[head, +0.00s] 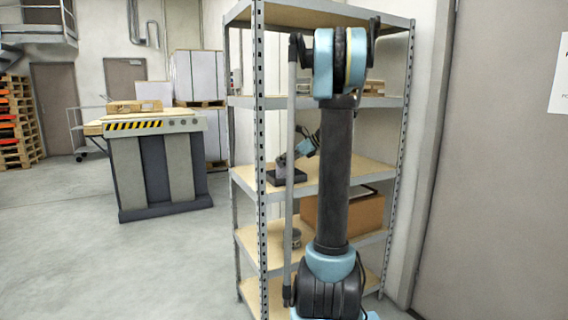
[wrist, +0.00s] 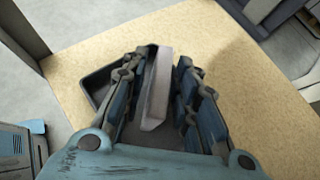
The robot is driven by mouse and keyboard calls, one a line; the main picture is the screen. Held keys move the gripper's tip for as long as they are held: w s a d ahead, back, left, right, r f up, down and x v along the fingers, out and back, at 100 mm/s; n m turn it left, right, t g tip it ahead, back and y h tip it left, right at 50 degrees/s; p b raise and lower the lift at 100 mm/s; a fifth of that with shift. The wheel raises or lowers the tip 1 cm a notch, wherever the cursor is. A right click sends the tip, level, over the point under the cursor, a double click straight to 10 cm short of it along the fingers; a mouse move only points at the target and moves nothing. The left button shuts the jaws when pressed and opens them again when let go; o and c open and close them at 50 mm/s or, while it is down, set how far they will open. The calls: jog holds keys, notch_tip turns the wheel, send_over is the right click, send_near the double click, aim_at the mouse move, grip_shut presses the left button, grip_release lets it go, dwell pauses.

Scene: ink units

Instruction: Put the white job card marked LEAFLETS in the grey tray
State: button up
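A pale grey-white slab-like card (wrist: 157,88) stands tilted between the fingers of my gripper (wrist: 164,60) in the wrist view. No lettering on it is readable. The fingers are apart, with a gap between the card and the right finger. A dark grey tray (wrist: 96,78) lies under and left of the fingers, and the card's lower end seems to be over or in it; exact contact is hidden. The card cannot be made out there.
The metal rack (head: 259,130) has posts close to my arm. A cardboard box (head: 366,214) and a small round item (head: 296,238) stand on the shelf below. The tan shelf board (wrist: 232,95) is bare right of the fingers. A striped workbench (head: 158,160) stands away left.

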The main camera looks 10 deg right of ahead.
dwell(0.3)
jog(key=v, duration=1.2)
jog(key=s+a+f+n+g+h, duration=0.1)
jog(key=s+a+f+n+h, duration=0.2)
jog(key=s, duration=0.4)
jog(key=s+a+f+n+g, duration=0.1)
jog(key=s+a+f+n, duration=0.3)
jog(key=s, duration=0.3)
jog(key=s+a+f+n+g+h, duration=0.1)
jog(key=s+a+f+n+h, duration=0.2)
jog(key=s, duration=0.4)
jog(key=s+d+f+n+h, duration=0.1)
jog(key=s+f+n+h, duration=0.3)
jog(key=s+f+n, duration=0.9)
jog(key=s+f, duration=0.2)
jog(key=s, duration=0.3)
jog(key=shift+s+f+n, duration=0.3)
jog(key=shift+s+f, duration=0.1)
